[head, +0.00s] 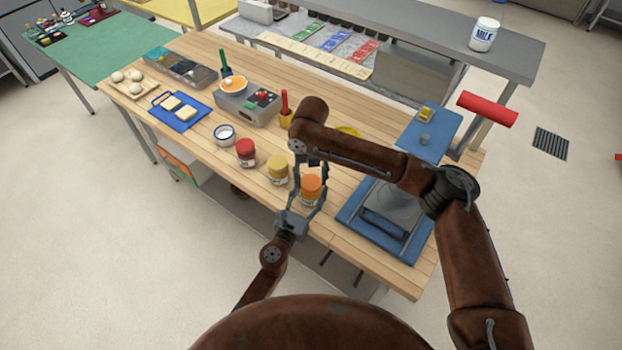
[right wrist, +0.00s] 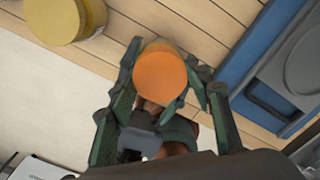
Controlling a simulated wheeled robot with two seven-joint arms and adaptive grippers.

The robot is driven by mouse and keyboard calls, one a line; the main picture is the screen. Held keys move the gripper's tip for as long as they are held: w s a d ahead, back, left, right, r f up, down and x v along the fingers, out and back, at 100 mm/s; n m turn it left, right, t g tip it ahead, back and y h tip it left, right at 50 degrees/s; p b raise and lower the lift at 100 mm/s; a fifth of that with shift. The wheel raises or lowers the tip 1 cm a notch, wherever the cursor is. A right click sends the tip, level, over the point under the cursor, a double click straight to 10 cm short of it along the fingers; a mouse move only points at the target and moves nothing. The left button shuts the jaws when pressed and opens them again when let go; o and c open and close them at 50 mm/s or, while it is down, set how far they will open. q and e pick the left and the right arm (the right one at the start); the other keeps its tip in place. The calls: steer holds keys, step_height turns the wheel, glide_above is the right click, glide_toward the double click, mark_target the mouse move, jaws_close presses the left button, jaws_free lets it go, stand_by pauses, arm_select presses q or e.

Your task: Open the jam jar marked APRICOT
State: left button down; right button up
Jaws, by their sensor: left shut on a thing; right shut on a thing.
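An orange-lidded jar (head: 311,186) stands upright near the front edge of the wooden table; its label is not readable here. My left gripper (head: 308,200) reaches in from the front and is shut on the jar's body. My right gripper (head: 311,166) comes down from above and is shut on the jar's orange lid, which also shows in the right wrist view (right wrist: 161,77). The lid appears seated on the jar. In the right wrist view, fingers of both grippers crowd around the jar, partly hiding its body.
A yellow-lidded jar (head: 278,168) stands close left, with a red-lidded jar (head: 246,152) beyond it. A blue tray (head: 355,221) lies to the right. Free table space around the jar is narrow.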

mark_target(311, 182)
steer(key=shift+r, duration=1)
steer(key=shift+r, duration=0.1)
steer(key=shift+r, duration=1.9)
arm_select(q)
steer(key=c, duration=0.8)
jaws_free()
steer(key=shift+s+f, duration=0.1)
